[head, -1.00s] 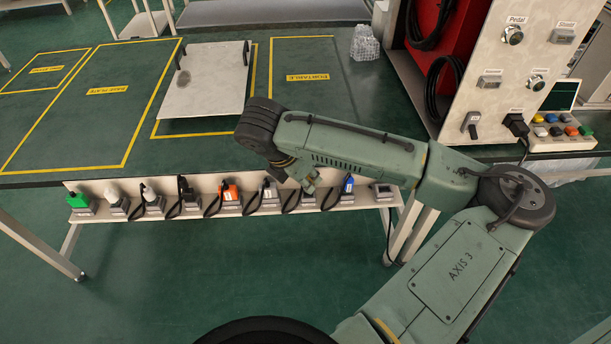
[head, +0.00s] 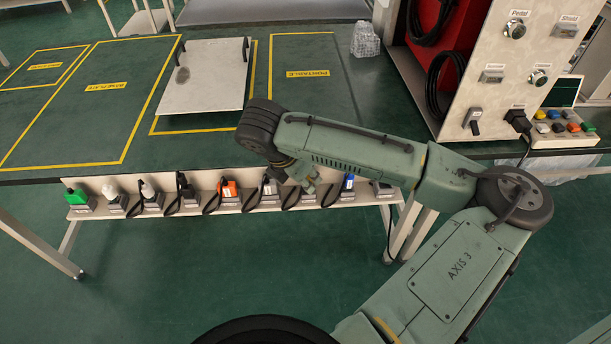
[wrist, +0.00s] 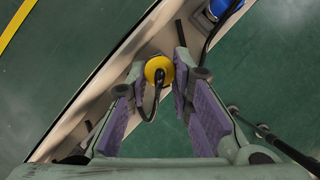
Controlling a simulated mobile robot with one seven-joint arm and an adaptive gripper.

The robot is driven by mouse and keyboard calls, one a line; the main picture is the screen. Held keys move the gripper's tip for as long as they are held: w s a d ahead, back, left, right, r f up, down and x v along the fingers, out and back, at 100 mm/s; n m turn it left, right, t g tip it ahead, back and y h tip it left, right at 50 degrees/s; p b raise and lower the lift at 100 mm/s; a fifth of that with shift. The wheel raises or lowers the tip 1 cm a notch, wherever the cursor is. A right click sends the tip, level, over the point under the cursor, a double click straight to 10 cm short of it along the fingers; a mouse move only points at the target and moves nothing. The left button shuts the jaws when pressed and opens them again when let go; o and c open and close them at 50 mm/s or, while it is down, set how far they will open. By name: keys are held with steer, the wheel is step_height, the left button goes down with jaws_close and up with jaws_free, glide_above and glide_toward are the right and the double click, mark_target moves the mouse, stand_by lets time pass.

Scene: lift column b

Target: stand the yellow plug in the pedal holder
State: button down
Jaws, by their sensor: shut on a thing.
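The yellow plug (wrist: 157,68) shows round and yellow from above in the wrist view, with a dark cable curving down from it. My gripper (wrist: 160,66) is shut on it, one purple-padded finger on each side. In the head view my gripper (head: 309,181) is over the shelf, right of the middle, and the plug is not visible there. A row of grey holders stands on this shelf. The small print on them is unreadable, so I cannot tell which is the pedal holder. Whether the plug is seated or raised is also unclear.
The narrow shelf (head: 262,204) runs along the table's front edge. The blue plug (head: 348,183) stands right of my gripper; orange (head: 228,189) and green (head: 76,196) plugs stand to the left. The rightmost holder (head: 383,190) shows no plug. Cables loop between holders.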

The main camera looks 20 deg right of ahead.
steer(key=shift+f+b, duration=0.4)
steer(key=shift+f, duration=0.2)
steer(key=c, duration=1.3)
jaws_free()
steer(key=shift+c, duration=0.2)
steer(key=shift+r, duration=0.15)
steer(key=shift+r+p, duration=3.5)
steer(key=shift+r, duration=0.9)
